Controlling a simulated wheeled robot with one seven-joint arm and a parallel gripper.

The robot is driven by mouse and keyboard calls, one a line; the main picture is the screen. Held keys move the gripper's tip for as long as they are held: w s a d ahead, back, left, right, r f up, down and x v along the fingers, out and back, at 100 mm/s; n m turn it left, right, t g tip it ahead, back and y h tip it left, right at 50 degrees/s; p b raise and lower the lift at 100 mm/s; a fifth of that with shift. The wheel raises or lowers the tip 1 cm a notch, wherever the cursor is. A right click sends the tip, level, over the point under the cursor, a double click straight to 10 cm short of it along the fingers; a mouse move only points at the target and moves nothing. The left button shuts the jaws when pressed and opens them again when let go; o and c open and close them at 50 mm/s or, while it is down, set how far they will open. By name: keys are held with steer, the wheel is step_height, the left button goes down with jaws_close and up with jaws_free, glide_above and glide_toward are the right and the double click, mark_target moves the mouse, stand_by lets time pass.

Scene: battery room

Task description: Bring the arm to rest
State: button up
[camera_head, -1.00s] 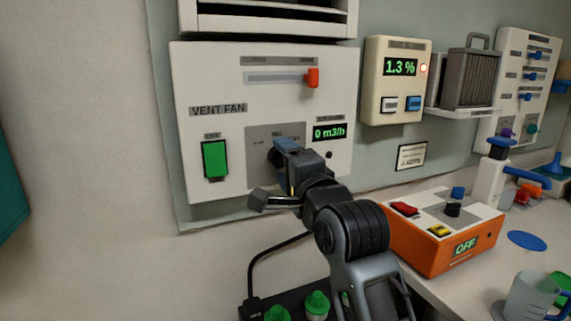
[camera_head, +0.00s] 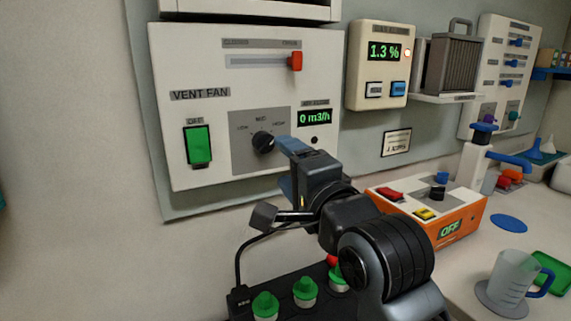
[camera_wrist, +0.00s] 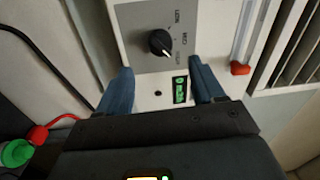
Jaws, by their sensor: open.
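My gripper (camera_head: 287,165) is open and empty in front of the lower right part of the vent fan panel (camera_head: 180,65). In the wrist view its two blue fingers (camera_wrist: 167,82) are spread apart. The panel's black knob (camera_head: 263,142) is apart from the fingers; it also shows in the wrist view (camera_wrist: 161,43), beyond the fingertips. The knob's pointer is toward the right, near the HIGH label. The green switch (camera_head: 198,146) sits under an OFF label. The red slider (camera_head: 295,61) is at the right end of its slot. The display (camera_head: 314,118) reads 0 m3/h.
A white meter (camera_head: 377,65) reads 1.3 % with a lit lamp. An orange box (camera_head: 457,231) showing OFF stands on the bench right of my arm, near a clear jug (camera_head: 511,279). A black strip with green caps (camera_head: 305,289) lies below. The wall at left is clear.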

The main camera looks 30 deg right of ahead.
stand_by(0.3)
steer(key=s+d+f+n+g, duration=0.2)
steer(key=s+f+n, duration=0.7)
steer(key=s+f, duration=0.9)
steer(key=s+a+f+n+g, duration=0.1)
steer(key=s+n, duration=0.3)
steer(key=s, duration=0.8)
steer(key=s+f+n+g, duration=0.1)
steer(key=s+f+n, duration=0.2)
steer(key=s, duration=0.9)
steer(key=shift+a+f+n, duration=0.25)
steer(key=shift+a+n, duration=0.1)
steer(key=shift+n, duration=0.15)
steer(key=shift+c, duration=0.2)
